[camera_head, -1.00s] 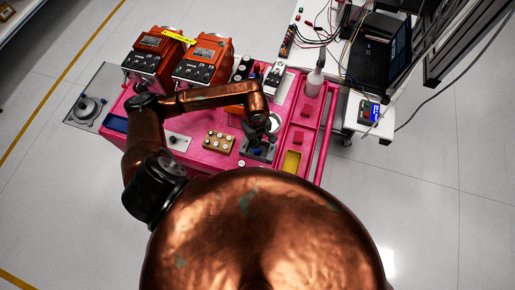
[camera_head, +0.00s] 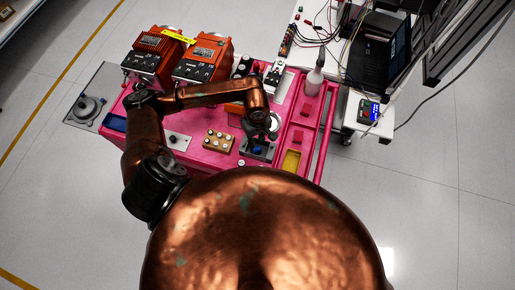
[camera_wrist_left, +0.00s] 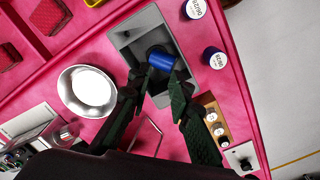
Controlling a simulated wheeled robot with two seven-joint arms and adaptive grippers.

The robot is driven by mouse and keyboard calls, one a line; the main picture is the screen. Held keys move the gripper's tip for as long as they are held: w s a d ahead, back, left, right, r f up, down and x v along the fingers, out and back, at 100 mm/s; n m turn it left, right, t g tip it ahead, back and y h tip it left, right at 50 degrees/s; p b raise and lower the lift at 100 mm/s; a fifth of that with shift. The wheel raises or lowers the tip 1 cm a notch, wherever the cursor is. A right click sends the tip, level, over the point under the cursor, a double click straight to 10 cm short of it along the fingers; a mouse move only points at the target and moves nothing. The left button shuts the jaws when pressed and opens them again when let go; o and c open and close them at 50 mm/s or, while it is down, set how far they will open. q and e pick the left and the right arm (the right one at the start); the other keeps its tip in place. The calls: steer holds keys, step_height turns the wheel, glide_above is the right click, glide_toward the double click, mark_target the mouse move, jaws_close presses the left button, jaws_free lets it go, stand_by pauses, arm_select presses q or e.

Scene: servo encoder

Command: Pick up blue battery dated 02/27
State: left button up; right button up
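A blue battery (camera_wrist_left: 161,58) lies tilted in the recess of a grey holder (camera_wrist_left: 125,31) in the left wrist view; no date on it is readable. In the head view, the blue battery (camera_head: 257,151) shows small in the grey holder (camera_head: 269,155). My left gripper (camera_wrist_left: 160,84) is open, its dark fingers apart on either side of the battery's near end. I cannot tell whether they touch it. In the head view, the left gripper (camera_head: 264,136) is over the holder. Two batteries with white dated tops, one at the top edge (camera_wrist_left: 195,9) and one lower (camera_wrist_left: 214,58), stand beside the holder. My right gripper is not in view.
A wooden block (camera_head: 219,141) holds several batteries left of the grey holder. A round silver dish (camera_wrist_left: 65,88) lies beside the fingers. Orange devices (camera_head: 203,60) stand at the back of the pink bench. A white bottle (camera_head: 314,82) and red trays are to the right.

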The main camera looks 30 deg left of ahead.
mark_target(256, 148)
arm_select(q)
step_height(256, 148, up, 11)
stand_by(0.3)
steer(key=shift+a, duration=0.1)
